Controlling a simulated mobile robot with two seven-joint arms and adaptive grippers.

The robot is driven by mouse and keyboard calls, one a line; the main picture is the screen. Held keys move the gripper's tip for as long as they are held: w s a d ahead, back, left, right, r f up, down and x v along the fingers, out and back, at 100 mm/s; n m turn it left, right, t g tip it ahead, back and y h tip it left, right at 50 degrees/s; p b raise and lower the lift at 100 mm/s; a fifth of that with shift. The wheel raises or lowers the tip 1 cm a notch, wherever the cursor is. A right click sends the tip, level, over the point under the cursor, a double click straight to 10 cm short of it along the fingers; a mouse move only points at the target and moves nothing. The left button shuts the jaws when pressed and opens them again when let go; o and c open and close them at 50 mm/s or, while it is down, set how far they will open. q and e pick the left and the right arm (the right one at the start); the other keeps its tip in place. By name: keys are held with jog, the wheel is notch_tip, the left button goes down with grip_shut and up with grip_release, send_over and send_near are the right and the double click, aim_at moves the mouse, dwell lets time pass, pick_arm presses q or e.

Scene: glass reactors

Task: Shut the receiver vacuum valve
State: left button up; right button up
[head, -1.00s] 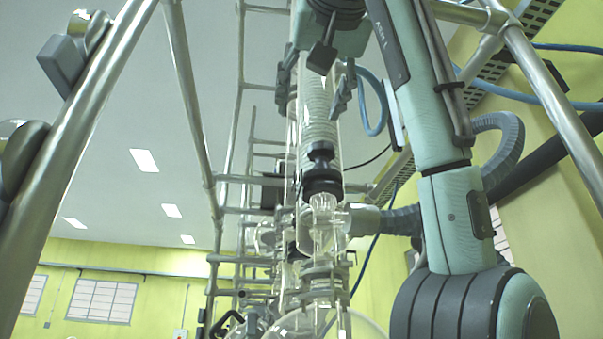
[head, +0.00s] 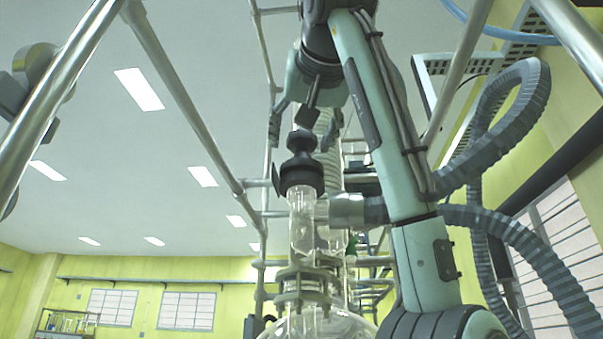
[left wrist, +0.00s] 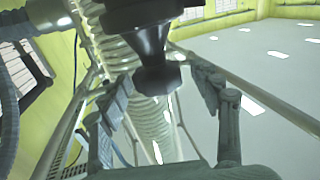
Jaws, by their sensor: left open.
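A black valve knob (head: 303,146) with a waisted shape and a wide dark collar (head: 299,176) stands upright on a clear glass vessel neck (head: 303,215). My left gripper (head: 303,130) is just above it, open, pointing down, with one finger to each side of the knob's top. In the left wrist view the black knob (left wrist: 158,82) lies between the two spread fingers of the gripper (left wrist: 163,88). No finger clearly touches it; contact is hard to tell. My right gripper is not in view.
A ribbed glass coil column (left wrist: 150,120) stands close behind the knob. Metal frame poles (head: 185,95) rise at the left, and a grey corrugated hose (head: 515,110) loops at the right. Flanged glassware (head: 303,285) sits below.

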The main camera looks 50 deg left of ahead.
pick_arm(q)
jog(key=shift+w+a, duration=0.15)
jog(key=shift+a, duration=0.1)
jog(key=c, duration=1.2)
